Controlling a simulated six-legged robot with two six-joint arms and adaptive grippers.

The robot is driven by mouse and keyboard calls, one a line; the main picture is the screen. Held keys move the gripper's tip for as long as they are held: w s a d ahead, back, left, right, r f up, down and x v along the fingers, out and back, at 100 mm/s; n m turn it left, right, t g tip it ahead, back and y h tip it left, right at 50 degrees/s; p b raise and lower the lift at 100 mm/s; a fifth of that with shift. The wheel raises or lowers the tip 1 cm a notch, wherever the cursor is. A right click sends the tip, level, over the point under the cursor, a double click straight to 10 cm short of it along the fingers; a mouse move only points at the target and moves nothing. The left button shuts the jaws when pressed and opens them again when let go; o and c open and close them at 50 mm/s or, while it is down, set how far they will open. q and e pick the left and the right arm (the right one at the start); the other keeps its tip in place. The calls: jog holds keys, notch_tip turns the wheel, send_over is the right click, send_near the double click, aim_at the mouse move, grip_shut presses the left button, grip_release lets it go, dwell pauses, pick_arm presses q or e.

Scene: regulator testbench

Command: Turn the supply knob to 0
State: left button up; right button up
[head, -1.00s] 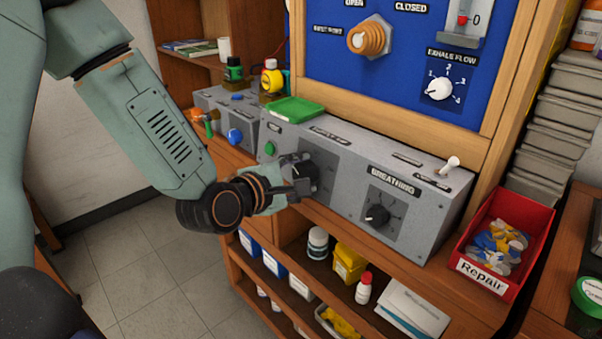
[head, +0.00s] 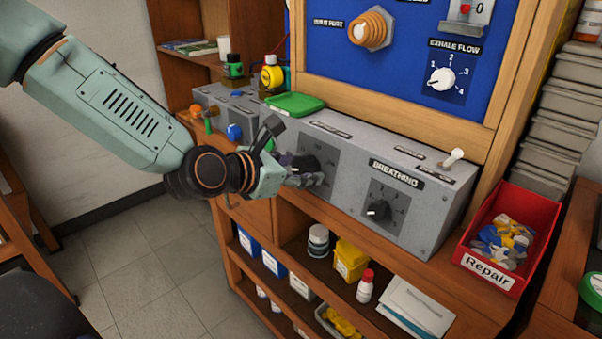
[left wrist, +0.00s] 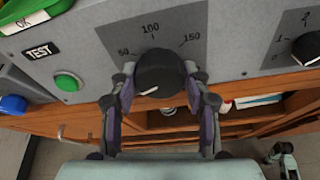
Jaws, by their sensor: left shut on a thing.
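The supply knob (left wrist: 160,72) is black and round and sits on a dark dial plate (left wrist: 110,43) marked 50, 100 and 150. In the left wrist view a white mark at its lower edge points down-left, below the 50 side. My left gripper (head: 305,171) is shut on the knob, one finger on each side of it in the left wrist view. In the head view the fingers largely hide the knob, while its dial plate (head: 322,160) shows.
The breathing knob (head: 378,210) and a toggle switch (head: 454,158) are farther right on the grey console (head: 345,205). A green button (left wrist: 68,81) and blue knob (left wrist: 12,104) lie left. A green tray (head: 295,104) sits on top; a red Repair bin (head: 512,235) stands right.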

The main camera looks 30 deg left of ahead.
pick_arm(q)
jog(key=shift+f+n+b, duration=0.1)
jog(key=shift+n+b, duration=0.25)
jog(key=shift+n, duration=0.15)
dwell(0.3)
jog(key=o, duration=1.2)
jog(key=shift+c, duration=0.2)
